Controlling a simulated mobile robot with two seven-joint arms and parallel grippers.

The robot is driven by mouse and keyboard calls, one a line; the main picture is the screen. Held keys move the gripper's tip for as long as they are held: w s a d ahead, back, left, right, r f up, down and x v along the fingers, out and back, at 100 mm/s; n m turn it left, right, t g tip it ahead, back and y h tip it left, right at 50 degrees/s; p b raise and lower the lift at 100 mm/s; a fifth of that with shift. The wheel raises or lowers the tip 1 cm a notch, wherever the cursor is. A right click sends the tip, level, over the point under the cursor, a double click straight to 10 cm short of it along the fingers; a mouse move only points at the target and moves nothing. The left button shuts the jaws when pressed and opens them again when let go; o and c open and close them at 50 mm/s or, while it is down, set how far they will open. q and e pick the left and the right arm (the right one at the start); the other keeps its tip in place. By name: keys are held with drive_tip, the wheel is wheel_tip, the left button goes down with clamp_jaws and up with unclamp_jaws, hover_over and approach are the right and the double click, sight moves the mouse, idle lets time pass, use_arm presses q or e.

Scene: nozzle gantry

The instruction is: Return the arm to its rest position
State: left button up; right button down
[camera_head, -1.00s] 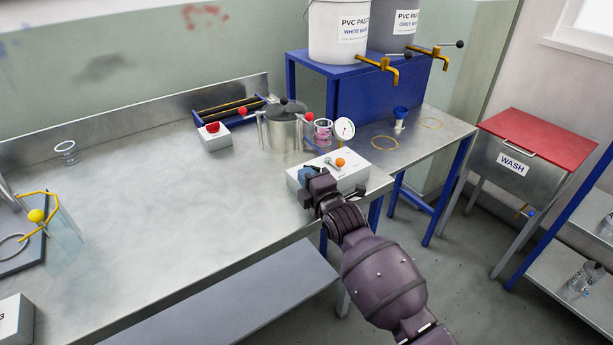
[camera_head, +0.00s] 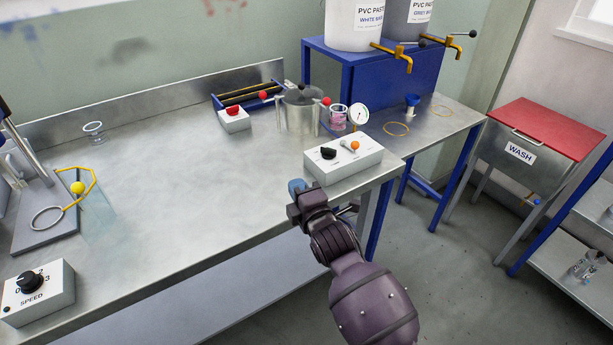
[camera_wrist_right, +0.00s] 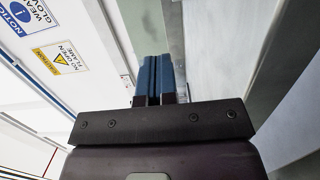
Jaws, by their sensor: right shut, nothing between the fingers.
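My right gripper (camera_head: 297,188) has blue fingertips and a dark purple arm that comes in from the bottom of the head view. It is at the front edge of the steel bench (camera_head: 190,200), just left of and nearer than the white control box (camera_head: 345,160), with a small visible gap to it. In the right wrist view the two blue fingers (camera_wrist_right: 154,78) are closed together with nothing between them. Wall signs and a pale wall lie beyond them. My left gripper is not in view.
The control box has a black knob and an orange-tipped lever. Behind it stand a lidded metal pot (camera_head: 299,112), a pressure gauge (camera_head: 358,116) and a red-button box (camera_head: 234,120). A speed box (camera_head: 40,292) is front left. The bench middle is clear.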

drive_tip(key=shift+s+a, duration=0.25)
drive_tip(key=shift+s, duration=0.3)
drive_tip(key=shift+f+m, duration=0.15)
drive_tip(key=shift+m, duration=0.85)
drive_tip(key=shift+r+m, duration=0.35)
drive_tip(key=shift+m, duration=0.65)
drive_tip(key=s+d+f+m+h, duration=0.3)
drive_tip(key=s+d+m, duration=0.1)
drive_tip(key=d+m, duration=0.45)
drive_tip(key=s+d+f+m+h, duration=0.2)
drive_tip(key=s+d+f+m, duration=0.25)
drive_tip(key=d+m, duration=0.4)
drive_tip(key=s+d+f+g+h, duration=0.1)
drive_tip(key=s+d+f, duration=0.3)
drive_tip(key=s, duration=0.3)
drive_tip(key=s+d+f+m+g+h, duration=0.1)
drive_tip(key=s+d+f+g, duration=0.1)
drive_tip(key=s+d, duration=0.4)
drive_tip(key=s+d+f+g+h, duration=0.1)
drive_tip(key=s+d+f, duration=0.4)
drive_tip(key=s, duration=0.4)
drive_tip(key=shift+s+d+f+m+g+h, duration=0.3)
drive_tip(key=shift+d+f+m+g+h, duration=0.1)
drive_tip(key=shift+d, duration=0.1)
